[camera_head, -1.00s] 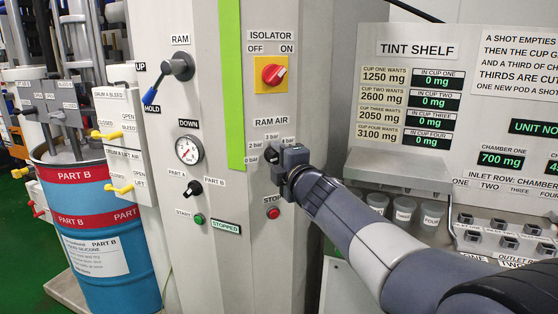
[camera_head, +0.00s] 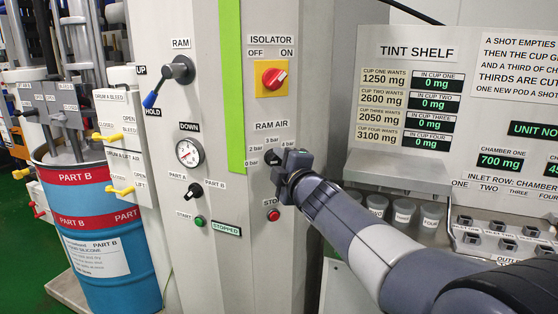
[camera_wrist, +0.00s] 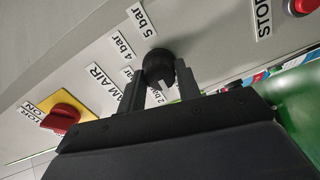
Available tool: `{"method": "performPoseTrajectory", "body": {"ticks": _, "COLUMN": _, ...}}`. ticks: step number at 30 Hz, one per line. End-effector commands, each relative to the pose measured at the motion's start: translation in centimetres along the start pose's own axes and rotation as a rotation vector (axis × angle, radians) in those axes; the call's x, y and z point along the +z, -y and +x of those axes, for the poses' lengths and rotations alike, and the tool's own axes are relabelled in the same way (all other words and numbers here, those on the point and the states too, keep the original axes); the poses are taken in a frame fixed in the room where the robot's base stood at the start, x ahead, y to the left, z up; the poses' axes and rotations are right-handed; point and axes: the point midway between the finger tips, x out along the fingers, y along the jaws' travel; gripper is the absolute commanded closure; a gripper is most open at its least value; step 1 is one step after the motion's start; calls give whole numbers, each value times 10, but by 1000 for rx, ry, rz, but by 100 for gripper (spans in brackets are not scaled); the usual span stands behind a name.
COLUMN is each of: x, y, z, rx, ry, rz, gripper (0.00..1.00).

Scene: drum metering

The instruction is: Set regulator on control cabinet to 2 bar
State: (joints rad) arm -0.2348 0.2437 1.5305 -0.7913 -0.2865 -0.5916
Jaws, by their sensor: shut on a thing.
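The RAM AIR regulator is a black round knob (camera_head: 271,157) on the grey control cabinet (camera_head: 245,225), ringed by bar labels. In the wrist view the knob (camera_wrist: 158,66) sits between the two fingers of my gripper (camera_wrist: 157,84). My gripper (camera_head: 284,161) is shut on it from the right, with its fingers on both sides. The "4 bar" and "5 bar" labels are clear in the wrist view; "2 bar" is partly hidden behind the fingers. Which mark the knob points to cannot be made out.
A red isolator switch (camera_head: 274,78) on a yellow plate is above the knob. A red stop button (camera_head: 273,214) is below. A round gauge (camera_head: 189,152) and a blue-tipped lever (camera_head: 178,70) are to the left. The tint shelf (camera_head: 400,170) stands to the right.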

Motion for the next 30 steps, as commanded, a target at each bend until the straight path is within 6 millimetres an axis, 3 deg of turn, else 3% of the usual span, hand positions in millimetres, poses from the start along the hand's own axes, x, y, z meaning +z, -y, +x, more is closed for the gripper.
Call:
{"method": "performPoseTrajectory", "body": {"ticks": 18, "x": 0, "y": 0, "z": 0, "rx": -3, "ry": 2, "rz": 510, "gripper": 91}}
{"method": "performPoseTrajectory", "body": {"ticks": 30, "x": 0, "y": 1, "z": 0, "rx": -2, "ry": 2, "rz": 652, "gripper": 91}}
